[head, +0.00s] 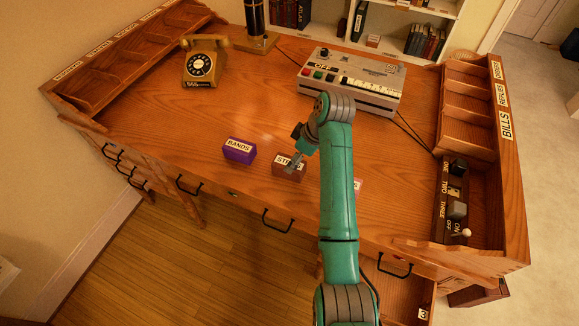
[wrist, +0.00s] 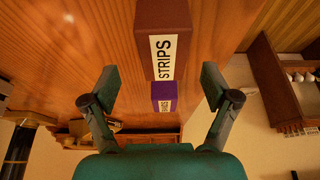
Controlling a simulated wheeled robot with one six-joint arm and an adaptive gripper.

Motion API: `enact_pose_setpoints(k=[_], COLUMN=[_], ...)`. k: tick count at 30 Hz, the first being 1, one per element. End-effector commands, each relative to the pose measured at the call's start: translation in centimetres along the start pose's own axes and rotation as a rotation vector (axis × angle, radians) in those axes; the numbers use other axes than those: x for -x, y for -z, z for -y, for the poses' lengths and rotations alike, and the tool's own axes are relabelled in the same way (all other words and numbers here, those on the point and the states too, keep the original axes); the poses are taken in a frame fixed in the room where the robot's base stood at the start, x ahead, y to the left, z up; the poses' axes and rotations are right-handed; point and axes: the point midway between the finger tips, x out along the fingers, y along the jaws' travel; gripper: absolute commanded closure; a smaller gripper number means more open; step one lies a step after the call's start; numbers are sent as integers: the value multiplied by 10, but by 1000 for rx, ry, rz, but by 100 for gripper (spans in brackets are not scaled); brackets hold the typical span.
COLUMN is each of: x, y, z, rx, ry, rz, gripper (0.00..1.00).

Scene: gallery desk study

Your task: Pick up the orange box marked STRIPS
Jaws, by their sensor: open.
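The brownish-orange box marked STRIPS (head: 283,171) stands on the wooden desk, near its front edge. My gripper (head: 296,164) is at the box in the head view and hides part of its right side. In the wrist view the STRIPS box (wrist: 168,26) shows ahead, its white label facing me. My gripper (wrist: 160,80) is open there, one finger to each side of the box's line, with visible gaps. No contact shows, and I cannot tell whether the fingertips reach around the box.
A purple box marked BANDS (head: 238,151) stands to the left. A pinkish box (head: 357,184) is partly hidden by my arm. A telephone (head: 203,63), a grey machine (head: 350,82) and a switch panel (head: 455,200) stand farther off.

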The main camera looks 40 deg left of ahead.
Motion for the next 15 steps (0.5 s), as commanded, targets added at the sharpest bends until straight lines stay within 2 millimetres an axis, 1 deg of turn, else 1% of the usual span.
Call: enact_pose_setpoints(k=[3, 9, 12, 15], x=[-18, -42, -46, -47], y=[0, 0, 1, 1], z=[4, 4, 4, 4], rx=[0, -1, -1, -1], ry=[5, 2, 2, 1], rz=[2, 0, 0, 0], gripper=[14, 14, 14, 14])
